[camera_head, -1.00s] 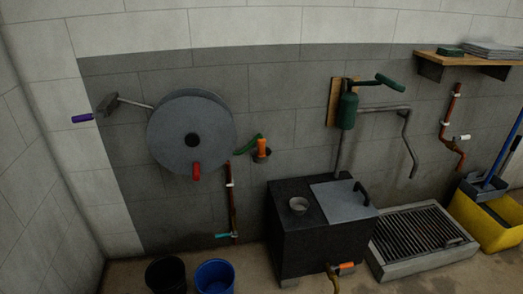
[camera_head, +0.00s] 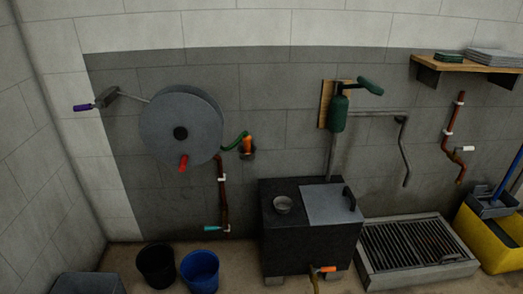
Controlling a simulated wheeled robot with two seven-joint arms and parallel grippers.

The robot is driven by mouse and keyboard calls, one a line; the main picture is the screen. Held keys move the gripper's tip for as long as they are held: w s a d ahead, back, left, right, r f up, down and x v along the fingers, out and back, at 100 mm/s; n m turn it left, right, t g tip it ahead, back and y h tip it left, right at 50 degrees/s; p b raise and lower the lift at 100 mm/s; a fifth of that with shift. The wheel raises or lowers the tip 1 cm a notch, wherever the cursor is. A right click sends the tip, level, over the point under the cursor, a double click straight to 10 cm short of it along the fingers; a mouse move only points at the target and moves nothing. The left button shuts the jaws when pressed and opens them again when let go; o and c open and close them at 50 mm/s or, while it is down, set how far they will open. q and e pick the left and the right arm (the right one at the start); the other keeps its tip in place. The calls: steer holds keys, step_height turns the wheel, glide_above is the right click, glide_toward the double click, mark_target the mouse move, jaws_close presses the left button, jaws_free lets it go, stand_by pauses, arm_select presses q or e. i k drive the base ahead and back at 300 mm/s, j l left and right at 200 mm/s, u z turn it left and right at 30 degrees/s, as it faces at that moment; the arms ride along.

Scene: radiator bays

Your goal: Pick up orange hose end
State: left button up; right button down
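One orange end piece (camera_head: 247,145) sits upright in a dark wall holder to the right of the grey hose reel, with a short green hose joining it. A second orange piece (camera_head: 323,269) lies level low at the front of the black box, by a yellowish hose (camera_head: 315,284) that runs down out of the frame. I cannot tell from the picture which one the task names. Neither of my grippers is in view, and nothing visible touches either orange piece.
The grey reel (camera_head: 195,118) with a red handle is on the wall. Black (camera_head: 157,265) and blue (camera_head: 200,270) buckets stand on the floor left of the black box (camera_head: 283,236). A slatted grate (camera_head: 372,277) and yellow bucket (camera_head: 486,245) are right. A grey shape (camera_head: 88,284) is bottom left.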

mark_target(247, 139)
steer(key=i+l+u, duration=0.1)
steer(key=l, duration=0.3)
steer(key=i+l, duration=0.15)
steer(key=l, duration=0.3)
steer(key=i+l+u, duration=0.15)
steer(key=l, duration=0.3)
steer(key=l+u, duration=0.1)
steer(key=l, duration=0.3)
steer(key=i+l+u, duration=0.1)
steer(key=i+l, duration=0.3)
steer(key=i+l+u, duration=0.1)
steer(key=i+l, duration=0.25)
steer(key=l, duration=0.15)
